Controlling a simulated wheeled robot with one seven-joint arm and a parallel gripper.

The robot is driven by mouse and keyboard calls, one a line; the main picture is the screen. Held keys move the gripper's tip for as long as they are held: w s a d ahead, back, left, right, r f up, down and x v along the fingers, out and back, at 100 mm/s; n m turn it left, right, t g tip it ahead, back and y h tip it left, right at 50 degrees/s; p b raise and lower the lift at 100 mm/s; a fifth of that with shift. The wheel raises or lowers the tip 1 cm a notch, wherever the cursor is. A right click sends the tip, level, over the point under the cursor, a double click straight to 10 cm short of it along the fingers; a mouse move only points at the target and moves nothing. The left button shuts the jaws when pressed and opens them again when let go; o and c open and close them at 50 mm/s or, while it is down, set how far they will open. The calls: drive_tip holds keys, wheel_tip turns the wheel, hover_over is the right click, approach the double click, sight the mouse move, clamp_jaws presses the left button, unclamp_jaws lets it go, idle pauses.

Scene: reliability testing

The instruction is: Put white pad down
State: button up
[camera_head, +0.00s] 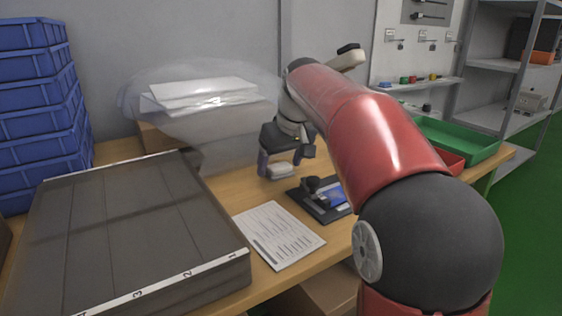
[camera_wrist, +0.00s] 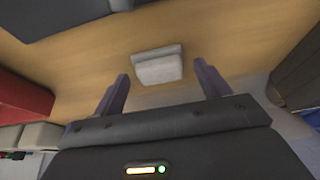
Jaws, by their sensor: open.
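The white pad (camera_head: 279,170) is a small pale block lying on the wooden table (camera_head: 225,188). In the wrist view the pad (camera_wrist: 158,66) lies between and slightly beyond the two purple-grey fingertips, with wood showing on both sides of it. My gripper (camera_head: 283,158) is just above the table at the pad. In the wrist view my gripper (camera_wrist: 163,78) is open, with its fingers apart from the pad.
A black fixture with a blue part (camera_head: 325,198) and a printed sheet (camera_head: 278,235) lie nearer. A large grey slotted box (camera_head: 140,230) fills the left. Stacked blue bins (camera_head: 40,105), a clear bag of white sheets (camera_head: 205,95) and a green tray (camera_head: 455,143) stand around.

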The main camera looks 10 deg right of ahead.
drive_tip(key=p+v, duration=0.2)
drive_tip(key=v, duration=1)
drive_tip(key=shift+s, duration=0.1)
